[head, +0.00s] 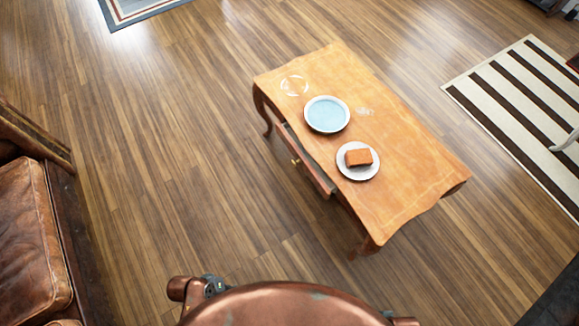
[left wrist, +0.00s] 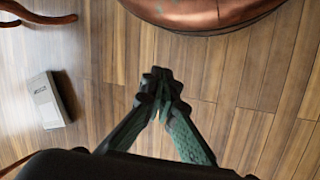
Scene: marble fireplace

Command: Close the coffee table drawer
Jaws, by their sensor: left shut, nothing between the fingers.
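The wooden coffee table (head: 400,160) stands on the floor ahead of me in the head view. Its drawer (head: 306,160) sticks out a little from the long side facing the lower left, with a small knob (head: 295,162) on its front. The drawer's inside is mostly hidden under the tabletop. In the left wrist view my left gripper (left wrist: 161,80) is shut and empty, with its fingertips together above bare floor. It is not at the drawer. My right gripper is in neither view.
On the table are a blue plate (head: 327,114), a white plate (head: 346,173) with a brown block (head: 358,157), and clear glassware (head: 294,85). A leather armchair (head: 30,240) is at the left. A striped rug (head: 510,100) lies at the right. Floor left of the table is clear.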

